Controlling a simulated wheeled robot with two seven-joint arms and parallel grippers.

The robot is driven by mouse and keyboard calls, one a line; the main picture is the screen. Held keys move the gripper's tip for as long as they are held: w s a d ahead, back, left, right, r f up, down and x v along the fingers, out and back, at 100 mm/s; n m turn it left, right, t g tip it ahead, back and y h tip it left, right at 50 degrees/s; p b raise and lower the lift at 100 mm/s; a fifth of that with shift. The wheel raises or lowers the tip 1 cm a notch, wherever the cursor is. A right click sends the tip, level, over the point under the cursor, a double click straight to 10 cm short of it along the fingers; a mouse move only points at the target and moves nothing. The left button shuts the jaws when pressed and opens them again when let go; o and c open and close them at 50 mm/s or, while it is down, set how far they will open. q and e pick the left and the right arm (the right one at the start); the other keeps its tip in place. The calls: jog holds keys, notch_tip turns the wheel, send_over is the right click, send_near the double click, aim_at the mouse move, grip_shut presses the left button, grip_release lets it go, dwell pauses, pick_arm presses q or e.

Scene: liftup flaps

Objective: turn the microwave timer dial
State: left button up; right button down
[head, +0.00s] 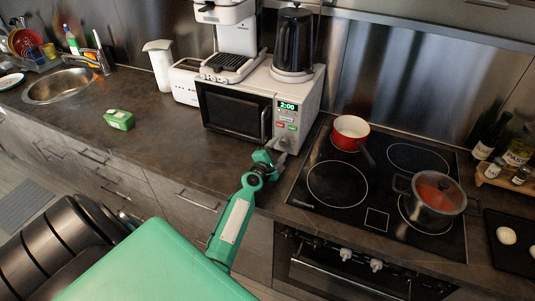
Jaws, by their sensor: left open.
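The white microwave (307,96) stands on the dark counter near the middle, with a black door (235,112) and a green display reading 2:00. Its control panel (286,123) is on the right of the front, with small buttons under the display. The timer dial, low on the panel, is mostly hidden by my left gripper and too small to make out. My left gripper (281,145) is open at the lower right of the microwave front, close to the panel. I cannot tell whether it touches the dial. My right gripper is not in view.
A coffee machine (231,30) and a black kettle (294,42) stand on the microwave. A green box (119,120) lies on the left counter, which has free room.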

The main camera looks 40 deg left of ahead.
pick_arm(q)
jog(key=s, duration=0.4)
jog(key=s+d+b, duration=0.1)
jog(key=s, duration=0.3)
jog(key=s+d, duration=0.1)
jog(key=s, duration=0.3)
jog(key=shift+r, duration=0.15)
jog(key=shift+w, duration=0.1)
